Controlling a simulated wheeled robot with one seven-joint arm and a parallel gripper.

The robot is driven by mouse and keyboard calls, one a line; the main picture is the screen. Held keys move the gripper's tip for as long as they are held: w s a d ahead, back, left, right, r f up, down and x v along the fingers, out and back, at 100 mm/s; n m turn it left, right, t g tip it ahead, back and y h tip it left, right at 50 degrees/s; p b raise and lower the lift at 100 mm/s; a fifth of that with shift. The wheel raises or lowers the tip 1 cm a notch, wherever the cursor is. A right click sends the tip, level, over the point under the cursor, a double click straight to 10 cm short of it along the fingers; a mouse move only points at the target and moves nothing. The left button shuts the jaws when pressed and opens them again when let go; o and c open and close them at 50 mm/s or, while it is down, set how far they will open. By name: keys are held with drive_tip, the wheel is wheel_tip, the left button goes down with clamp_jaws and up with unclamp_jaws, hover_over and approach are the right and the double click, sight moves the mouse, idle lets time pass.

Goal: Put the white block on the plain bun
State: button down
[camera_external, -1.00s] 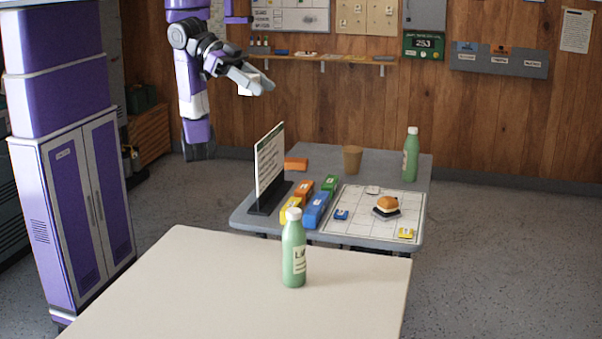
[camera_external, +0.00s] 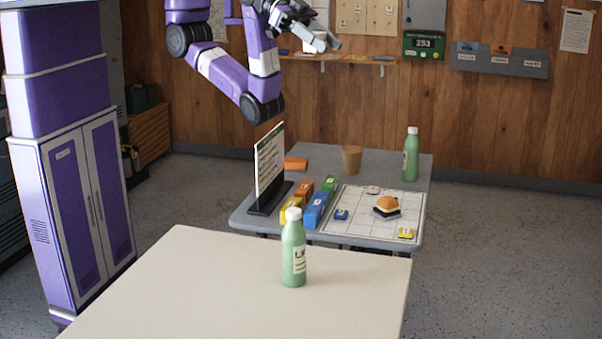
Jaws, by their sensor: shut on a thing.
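My gripper (camera_external: 328,43) is high above the far table's back edge, in front of the wall shelf. It is shut on a small white block (camera_external: 309,48), which shows only partly beside the fingers. The bun (camera_external: 387,202), round and orange-brown with a dark layer at its base, sits on the white gridded board (camera_external: 352,226) on the grey table. My gripper is well above the bun and to its left in the picture.
Coloured blocks (camera_external: 316,210), a black-based sign (camera_external: 268,170), a brown cup (camera_external: 352,159) and a green bottle (camera_external: 411,155) stand on the grey table. Another green bottle (camera_external: 293,252) stands on the cream table (camera_external: 215,290). Small yellow and blue pieces lie on the board.

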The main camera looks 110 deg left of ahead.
drive_tip(key=w+a, duration=0.5)
drive_tip(key=w, duration=0.1)
hover_over(395, 202)
wheel_tip(395, 202, down, 10)
drive_tip(key=f, duration=0.1)
wheel_tip(395, 202, down, 37)
drive_tip(key=shift+f, duration=0.2)
drive_tip(key=shift+f+b, duration=0.1)
drive_tip(key=shift+b, duration=0.2)
drive_tip(key=shift+f, duration=0.15)
drive_tip(key=c, duration=0.9)
unclamp_jaws()
